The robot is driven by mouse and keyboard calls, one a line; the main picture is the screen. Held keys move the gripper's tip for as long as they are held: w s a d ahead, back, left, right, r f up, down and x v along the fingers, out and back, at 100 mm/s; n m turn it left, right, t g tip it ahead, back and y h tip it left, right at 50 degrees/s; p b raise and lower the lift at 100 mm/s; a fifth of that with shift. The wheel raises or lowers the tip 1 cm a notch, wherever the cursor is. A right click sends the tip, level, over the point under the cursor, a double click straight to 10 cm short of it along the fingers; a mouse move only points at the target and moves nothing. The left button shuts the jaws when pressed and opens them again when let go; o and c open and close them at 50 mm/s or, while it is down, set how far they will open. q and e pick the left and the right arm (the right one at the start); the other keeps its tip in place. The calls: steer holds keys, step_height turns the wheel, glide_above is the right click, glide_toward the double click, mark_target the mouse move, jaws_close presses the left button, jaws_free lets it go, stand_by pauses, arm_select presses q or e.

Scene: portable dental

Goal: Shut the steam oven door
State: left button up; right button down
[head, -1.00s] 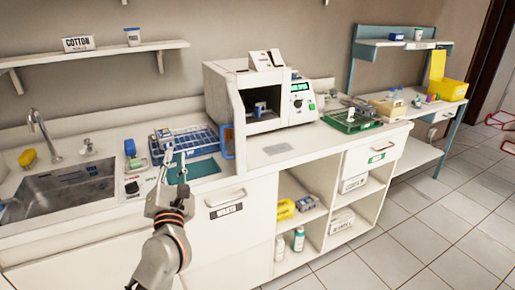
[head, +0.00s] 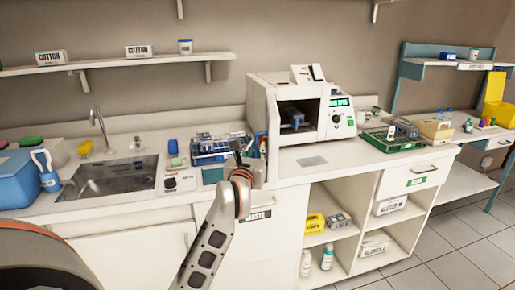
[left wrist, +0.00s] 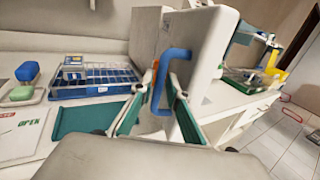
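The steam oven (head: 335,120) is a white box on the counter with a lit green display. Its dark chamber is open and holds something blue. Its white door (left wrist: 205,45) stands swung out at the oven's left side, with a blue loop handle (left wrist: 158,85). In the head view the handle (head: 262,143) is partly behind my left gripper (head: 243,158). In the left wrist view the two fingers of my left gripper (left wrist: 161,95) stand on either side of the handle and look spread, with the handle between them. Contact cannot be made out. My right gripper is not in view.
A blue rack (head: 215,148) stands on the counter left of the door. A green tray (head: 392,139) is right of the oven. The sink (head: 115,177) is at the left. A grey plate (head: 312,161) lies on clear counter before the oven.

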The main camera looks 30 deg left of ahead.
arm_select(q)
steer(key=shift+w+a, duration=0.2)
steer(key=shift+w, duration=0.35)
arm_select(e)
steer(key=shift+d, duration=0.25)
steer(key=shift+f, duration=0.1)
arm_select(q)
jaws_close()
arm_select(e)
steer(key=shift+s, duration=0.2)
arm_select(q)
steer(key=shift+d, duration=0.1)
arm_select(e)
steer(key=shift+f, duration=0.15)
